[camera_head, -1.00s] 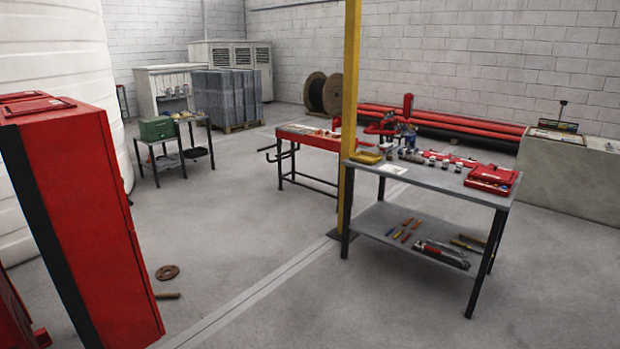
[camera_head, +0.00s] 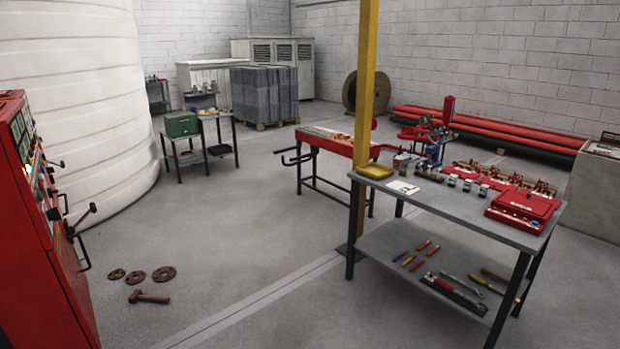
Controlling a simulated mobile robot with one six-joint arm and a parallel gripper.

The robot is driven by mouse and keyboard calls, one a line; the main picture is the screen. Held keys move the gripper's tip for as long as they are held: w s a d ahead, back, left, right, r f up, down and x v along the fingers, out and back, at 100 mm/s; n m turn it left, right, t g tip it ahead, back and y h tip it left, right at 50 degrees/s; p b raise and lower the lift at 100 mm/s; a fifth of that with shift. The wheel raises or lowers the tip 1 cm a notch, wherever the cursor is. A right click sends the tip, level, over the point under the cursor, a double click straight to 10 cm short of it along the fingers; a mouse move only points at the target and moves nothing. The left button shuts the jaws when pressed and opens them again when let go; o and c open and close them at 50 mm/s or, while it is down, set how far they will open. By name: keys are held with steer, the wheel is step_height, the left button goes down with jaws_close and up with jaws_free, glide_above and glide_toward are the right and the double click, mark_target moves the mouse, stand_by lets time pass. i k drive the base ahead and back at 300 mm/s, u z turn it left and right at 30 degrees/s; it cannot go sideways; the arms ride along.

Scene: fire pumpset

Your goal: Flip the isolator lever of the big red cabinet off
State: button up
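A big red cabinet (camera_head: 38,235) stands at the left edge, cut off by the frame. Its front panel shows at a steep angle, with small dials, lights and knobs along it. A dark lever with a black knob (camera_head: 84,219) sticks out from the front, pointing up and to the right. A black bar-like handle (camera_head: 84,252) shows just below it. I cannot tell for sure which of these is the isolator lever, or its on or off position. My gripper is not in view.
A grey workbench (camera_head: 440,208) with tools and a red case stands at the right, by a yellow post (camera_head: 364,110). Open floor lies between the cabinet and workbench.

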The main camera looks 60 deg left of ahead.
mark_target(93, 208)
steer(key=u, duration=3.3)
steer(key=i, duration=1.5)
steer(key=z, duration=0.35)
steer(key=i, duration=1.9)
steer(key=u, duration=0.4)
